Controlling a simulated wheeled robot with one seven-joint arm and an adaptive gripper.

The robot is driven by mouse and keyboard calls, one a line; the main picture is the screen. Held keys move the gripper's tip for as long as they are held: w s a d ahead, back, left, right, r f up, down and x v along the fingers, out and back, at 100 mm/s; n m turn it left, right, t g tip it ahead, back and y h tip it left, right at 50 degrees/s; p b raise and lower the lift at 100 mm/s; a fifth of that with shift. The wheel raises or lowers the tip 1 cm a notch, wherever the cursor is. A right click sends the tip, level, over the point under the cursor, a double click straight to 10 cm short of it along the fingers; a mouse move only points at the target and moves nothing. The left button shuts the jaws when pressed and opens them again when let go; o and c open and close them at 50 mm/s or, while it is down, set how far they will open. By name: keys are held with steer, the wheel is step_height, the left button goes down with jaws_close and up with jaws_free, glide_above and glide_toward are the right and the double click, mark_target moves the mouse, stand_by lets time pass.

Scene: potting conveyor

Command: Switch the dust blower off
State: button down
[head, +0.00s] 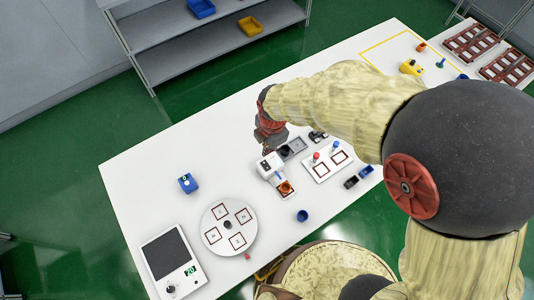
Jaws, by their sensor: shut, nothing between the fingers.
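A small white machine (267,164) stands near the middle of the white table, with an orange round part (286,188) at its front end. It may be the dust blower, but I cannot tell for sure. Its switch is too small to make out. My gripper (267,150) is shut and empty, pointing down just above or behind the white machine. I cannot tell whether it touches it. My arm comes in from the right and hides part of the table behind it.
A blue box (187,183) and blue cup (302,215) stand apart. A white plate with red-framed squares (313,176) lies right of the machine.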

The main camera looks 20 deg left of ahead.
mark_target(265, 165)
steer(key=f, duration=0.4)
steer(key=a+f, duration=0.1)
steer(key=f, duration=0.3)
steer(key=w+f, duration=0.1)
steer(key=f, duration=0.4)
steer(key=shift+a+f, duration=0.1)
steer(key=shift+a, duration=0.05)
steer(key=shift+b, duration=0.3)
steer(key=shift+w+a+f+b, duration=0.15)
steer(key=shift+a+f+b, duration=0.05)
steer(key=shift+f+b, duration=0.4)
steer(key=shift+d+r, duration=0.1)
steer(key=shift+r, duration=0.15)
steer(key=shift+s+d+f, duration=0.1)
steer(key=shift+s+d, duration=0.05)
steer(key=shift+s, duration=0.1)
